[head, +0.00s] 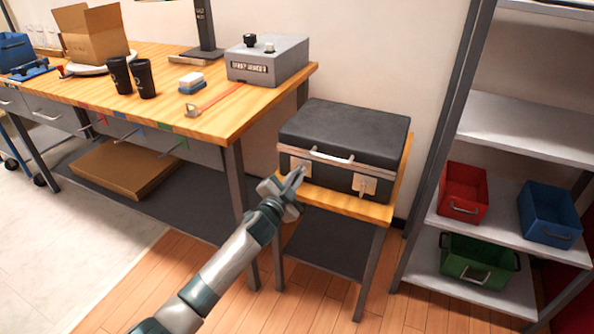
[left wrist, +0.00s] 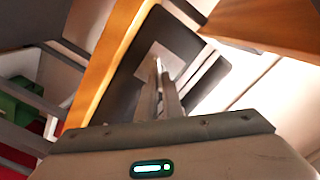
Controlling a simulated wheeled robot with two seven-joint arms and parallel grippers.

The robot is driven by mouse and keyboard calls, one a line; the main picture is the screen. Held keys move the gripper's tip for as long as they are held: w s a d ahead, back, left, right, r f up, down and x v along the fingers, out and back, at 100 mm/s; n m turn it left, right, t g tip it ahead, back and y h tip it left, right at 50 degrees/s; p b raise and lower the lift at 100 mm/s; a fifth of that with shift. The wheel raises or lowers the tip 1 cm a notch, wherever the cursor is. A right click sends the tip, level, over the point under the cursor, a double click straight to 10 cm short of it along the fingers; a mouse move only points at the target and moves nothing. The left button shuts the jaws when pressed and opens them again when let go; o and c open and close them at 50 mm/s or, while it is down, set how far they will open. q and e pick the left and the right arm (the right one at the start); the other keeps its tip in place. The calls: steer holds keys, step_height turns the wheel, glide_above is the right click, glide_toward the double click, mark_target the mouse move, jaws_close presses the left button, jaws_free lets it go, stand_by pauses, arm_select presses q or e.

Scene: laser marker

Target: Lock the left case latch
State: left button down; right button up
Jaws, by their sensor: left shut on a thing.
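A black case (head: 345,127) with a silver front band and a white handle (head: 331,158) stands closed on a small wooden-topped stand. Its left latch (head: 300,166) is a pale plate on the front, partly hidden behind my left gripper (head: 299,175). The right latch (head: 365,186) is a similar plate hanging at the front right. My left gripper is at the left latch, with its fingers close together and shut on it. In the left wrist view the fingertips (left wrist: 161,68) meet a bright plate (left wrist: 168,56) on the dark case front. The exact latch position is hard to tell. My right gripper is not seen.
The stand's wooden top (head: 345,204) sticks out a little in front of the case. A workbench (head: 210,115) stands to the left with a grey box (head: 268,62) on it. A shelf (head: 520,126) with red, blue and green bins is at the right.

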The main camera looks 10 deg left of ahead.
arm_select(q)
steer(key=m, duration=0.4)
steer(key=shift+d+f+m+p, duration=0.15)
steer(key=shift+f+m+p, duration=0.1)
steer(key=shift+m+p, duration=0.15)
steer(key=shift+f+m, duration=0.15)
steer(key=shift+m, duration=0.8)
steer(key=shift+f+m, duration=0.1)
steer(key=shift+m, duration=0.85)
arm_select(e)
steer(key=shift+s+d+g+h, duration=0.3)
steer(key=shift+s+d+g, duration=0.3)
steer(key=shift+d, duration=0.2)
arm_select(q)
steer(key=shift+s, duration=0.1)
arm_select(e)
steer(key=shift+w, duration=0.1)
arm_select(q)
steer(key=c, duration=1.9)
jaws_free()
